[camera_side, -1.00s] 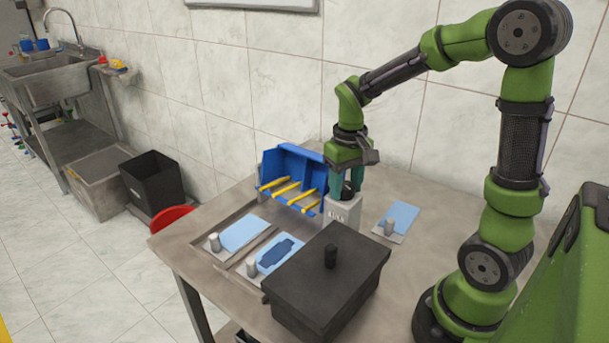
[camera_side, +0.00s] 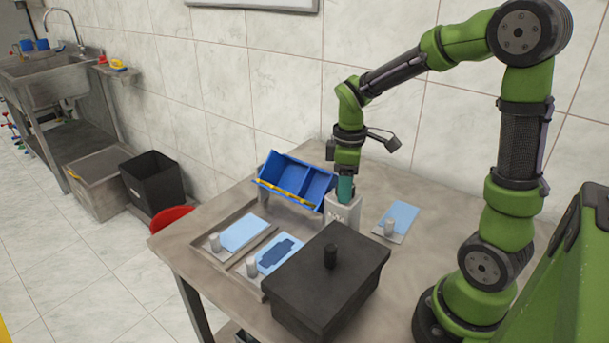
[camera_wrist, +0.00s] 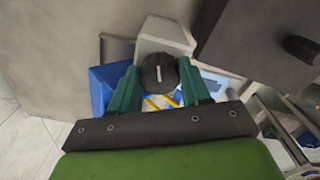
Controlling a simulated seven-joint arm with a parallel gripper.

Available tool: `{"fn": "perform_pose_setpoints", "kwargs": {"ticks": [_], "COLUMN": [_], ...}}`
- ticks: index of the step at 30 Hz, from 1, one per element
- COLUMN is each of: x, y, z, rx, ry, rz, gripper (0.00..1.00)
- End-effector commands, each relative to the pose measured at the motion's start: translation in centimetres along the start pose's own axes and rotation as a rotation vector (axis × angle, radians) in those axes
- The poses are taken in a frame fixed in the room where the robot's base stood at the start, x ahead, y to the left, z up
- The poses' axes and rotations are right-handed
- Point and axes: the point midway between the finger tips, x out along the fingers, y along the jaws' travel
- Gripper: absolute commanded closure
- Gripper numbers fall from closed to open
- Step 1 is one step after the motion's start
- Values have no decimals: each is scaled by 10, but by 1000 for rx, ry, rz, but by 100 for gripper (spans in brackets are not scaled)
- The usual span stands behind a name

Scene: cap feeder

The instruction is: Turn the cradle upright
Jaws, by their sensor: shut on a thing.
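The blue cradle (camera_side: 297,180) is mounted beside a grey block (camera_side: 342,213) in the side view. It is tilted, its divided inside facing up and toward the camera, with a yellow bar along its lower front edge. My gripper (camera_side: 345,190) is over the block, pointing down. In the wrist view, the teal fingers of my gripper (camera_wrist: 160,80) are shut on a round dark knob (camera_wrist: 158,70) with a white line, at the block (camera_wrist: 165,32). Part of the cradle (camera_wrist: 102,90) shows behind the fingers, with yellow bars between them.
A black lidded box (camera_side: 325,280) stands close in front of the block. Two trays with blue pads (camera_side: 243,233) lie at the left, and a plate with a blue pad (camera_side: 400,216) at the right. A black bin (camera_side: 152,182) and red stool (camera_side: 172,217) are beyond the table.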

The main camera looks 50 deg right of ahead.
Motion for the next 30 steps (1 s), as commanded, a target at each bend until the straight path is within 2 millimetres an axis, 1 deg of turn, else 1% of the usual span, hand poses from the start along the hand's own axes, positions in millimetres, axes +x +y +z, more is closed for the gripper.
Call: {"fn": "perform_pose_setpoints", "kwargs": {"ticks": [1,4,5,12,14,17,27,30], "x": [-1,-1,-1,0,0,0,0,0], "y": [0,0,0,0,0,0,0,0], "z": [0,0,0,0,0,0,0,0], "rx": [4,4,4,8,33,150,695,804], "ry": [2,2,2,1,1,1,0,0], "rz": [1,1,1,0,0,0,0,0], "gripper": [52,37,34,34,34,34,34,34]}}
